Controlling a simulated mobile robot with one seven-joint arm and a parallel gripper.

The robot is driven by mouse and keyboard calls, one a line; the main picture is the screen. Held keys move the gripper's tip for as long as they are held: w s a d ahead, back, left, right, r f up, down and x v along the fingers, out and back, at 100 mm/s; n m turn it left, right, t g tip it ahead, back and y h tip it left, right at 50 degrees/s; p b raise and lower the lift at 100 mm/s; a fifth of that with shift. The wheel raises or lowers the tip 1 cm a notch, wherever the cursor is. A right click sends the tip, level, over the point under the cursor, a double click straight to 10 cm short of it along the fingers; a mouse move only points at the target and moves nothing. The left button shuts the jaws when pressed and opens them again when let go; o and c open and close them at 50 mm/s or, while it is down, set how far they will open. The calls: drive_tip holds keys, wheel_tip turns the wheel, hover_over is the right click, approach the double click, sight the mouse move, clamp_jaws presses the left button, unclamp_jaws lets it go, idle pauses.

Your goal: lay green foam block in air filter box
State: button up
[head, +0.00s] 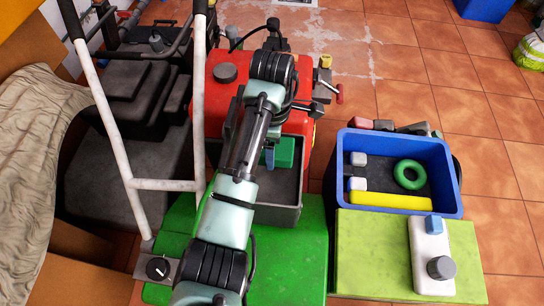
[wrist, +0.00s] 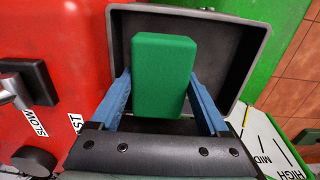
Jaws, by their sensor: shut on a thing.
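The green foam block (head: 285,152) is upright between the blue fingers of my gripper (head: 268,158). In the wrist view, my gripper (wrist: 160,88) is shut on the block (wrist: 163,75), with one finger on each side. The air filter box, a dark grey open box (head: 288,216), lies under my arm in the head view. In the wrist view the block appears in front of the box's empty interior, inside the outline of its rim (wrist: 190,11). I cannot tell whether the block touches the box floor. My arm hides part of the box in the head view.
A red machine body (head: 226,105) stands behind the box, and a green cover (head: 300,260) lies in front. To the right, a blue crate (head: 446,200) holds a green ring, a yellow bar and white blocks. A white handle frame (head: 160,184) rises at left.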

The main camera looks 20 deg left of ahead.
drive_tip(key=shift+f+b, duration=0.5)
drive_tip(key=shift+f, duration=1.35)
drive_tip(key=shift+f, duration=0.15)
drive_tip(key=o, duration=1.2)
wheel_tip(320, 180, up, 12)
drive_tip(key=p, duration=0.5)
drive_tip(key=shift+r+p, duration=0.2)
drive_tip(key=shift+p, duration=0.2)
